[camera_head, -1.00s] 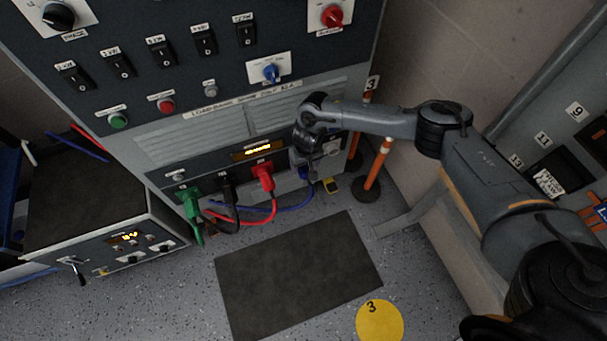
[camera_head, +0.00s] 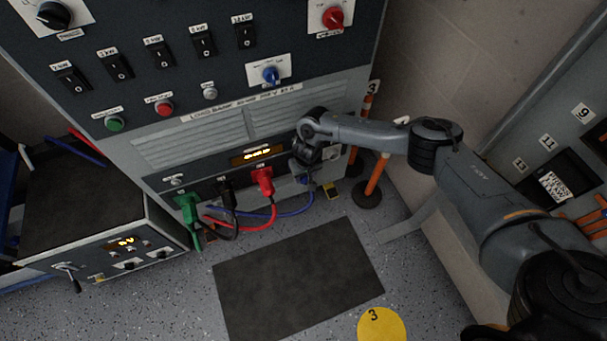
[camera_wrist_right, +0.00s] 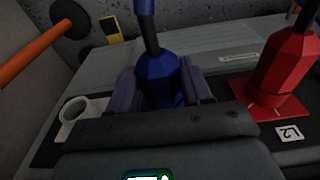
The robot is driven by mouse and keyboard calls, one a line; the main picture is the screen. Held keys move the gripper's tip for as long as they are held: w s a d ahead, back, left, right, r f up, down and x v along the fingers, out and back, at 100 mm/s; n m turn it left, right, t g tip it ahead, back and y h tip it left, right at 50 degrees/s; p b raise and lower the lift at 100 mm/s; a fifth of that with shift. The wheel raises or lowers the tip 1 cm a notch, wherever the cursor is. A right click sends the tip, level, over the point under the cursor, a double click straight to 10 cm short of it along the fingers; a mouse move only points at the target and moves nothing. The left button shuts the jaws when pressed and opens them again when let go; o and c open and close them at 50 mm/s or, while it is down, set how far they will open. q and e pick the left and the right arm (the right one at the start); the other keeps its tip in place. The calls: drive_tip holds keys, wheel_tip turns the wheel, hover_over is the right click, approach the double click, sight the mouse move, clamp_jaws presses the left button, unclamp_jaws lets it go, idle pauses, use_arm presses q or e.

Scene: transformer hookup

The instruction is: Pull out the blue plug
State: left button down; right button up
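The blue plug (camera_wrist_right: 158,78) shows in the right wrist view with its dark cable running up from it. My right gripper (camera_wrist_right: 160,88) has one finger on each side of the plug and looks closed on it. The gripper body hides the plug's base, so I cannot tell how deep it sits in its socket. In the head view, my right gripper (camera_head: 306,170) is at the right end of the socket row, with a little of the blue plug (camera_head: 304,180) below it. My left gripper is not in view.
The red plug (camera_head: 262,181), black plug (camera_head: 228,192) and green plug (camera_head: 188,208) are in the row to the left. Their cables and a blue cable (camera_head: 290,212) hang close together. An orange post (camera_head: 377,175) stands to the right. The floor mat (camera_head: 296,280) is clear.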

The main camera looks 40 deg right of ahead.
drive_tip(key=c, duration=0.4)
drive_tip(key=shift+a+r+g+h+p, duration=0.15)
drive_tip(key=shift+g+h+p, duration=0.15)
drive_tip(key=shift+h+p, duration=0.4)
drive_tip(key=shift+a+h+p, duration=0.1)
drive_tip(key=shift+h+p, duration=0.2)
drive_tip(key=shift+h, duration=0.1)
drive_tip(key=shift+w+a+f+g+h, duration=0.1)
drive_tip(key=shift+f+g+h, duration=0.25)
drive_tip(key=shift+h, duration=0.55)
drive_tip(key=shift+f+h+b, duration=0.1)
drive_tip(key=shift+h+b, duration=0.3)
drive_tip(key=shift+b, duration=0.1)
drive_tip(key=shift+g+h+b, duration=0.35)
drive_tip(key=shift+h+b, duration=0.15)
drive_tip(key=shift+h, duration=0.4)
drive_tip(key=shift+r, duration=0.2)
drive_tip(key=shift+b, duration=0.3)
